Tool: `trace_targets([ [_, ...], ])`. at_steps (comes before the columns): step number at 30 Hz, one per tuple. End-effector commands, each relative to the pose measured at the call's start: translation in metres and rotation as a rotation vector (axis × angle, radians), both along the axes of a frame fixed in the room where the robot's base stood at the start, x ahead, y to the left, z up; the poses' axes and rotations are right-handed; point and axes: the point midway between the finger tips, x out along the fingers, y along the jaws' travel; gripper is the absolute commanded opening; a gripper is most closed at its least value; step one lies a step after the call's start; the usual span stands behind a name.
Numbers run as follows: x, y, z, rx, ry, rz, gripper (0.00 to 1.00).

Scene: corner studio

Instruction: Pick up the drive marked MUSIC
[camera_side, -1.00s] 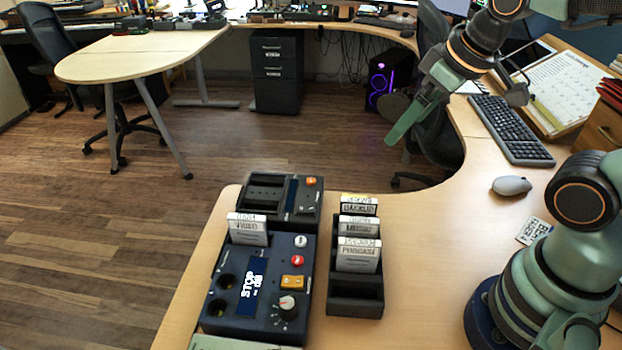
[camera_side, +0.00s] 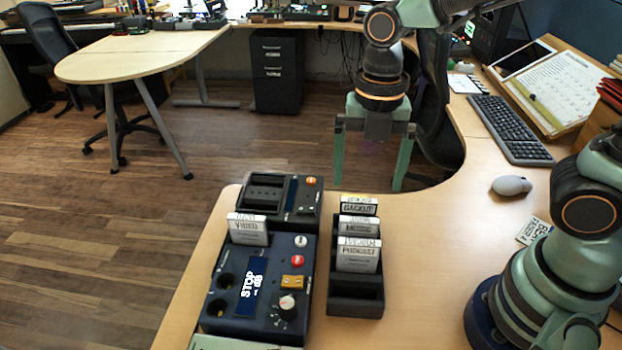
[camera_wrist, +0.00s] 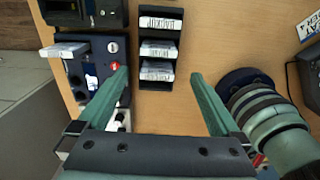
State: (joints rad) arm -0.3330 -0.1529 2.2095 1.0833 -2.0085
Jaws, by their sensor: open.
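The drive marked MUSIC (camera_side: 358,227) stands upright in a black rack (camera_side: 356,303), between the BACKUP drive (camera_side: 359,205) behind it and the PODCAST drive (camera_side: 358,255) in front. In the wrist view the middle drive of the rack (camera_wrist: 158,49) shows, its label too small to read. My gripper (camera_side: 369,183) is open and empty, fingers pointing down, above and behind the rack. In the wrist view its two green fingers (camera_wrist: 160,78) are spread wide on either side of the rack's column, with nothing between them.
A dark device with a STOP display (camera_side: 252,290) stands left of the rack, holding the VIDEO drive (camera_side: 247,229). Another dark unit (camera_side: 281,199) sits behind it. A mouse (camera_side: 512,186) and keyboard (camera_side: 510,130) lie to the right.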

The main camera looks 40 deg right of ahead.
Motion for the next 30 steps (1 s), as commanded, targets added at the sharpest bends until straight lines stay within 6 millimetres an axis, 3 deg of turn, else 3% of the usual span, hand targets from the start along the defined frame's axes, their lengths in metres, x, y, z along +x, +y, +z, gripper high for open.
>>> trace_targets([
  [12,0.000,0.000,-0.059,-0.002,0.006,0.017,1.00],
  [20,0.001,0.000,-0.076,-0.002,0.005,0.015,1.00],
  [30,0.004,0.000,-0.116,-0.001,0.004,0.015,1.00],
])
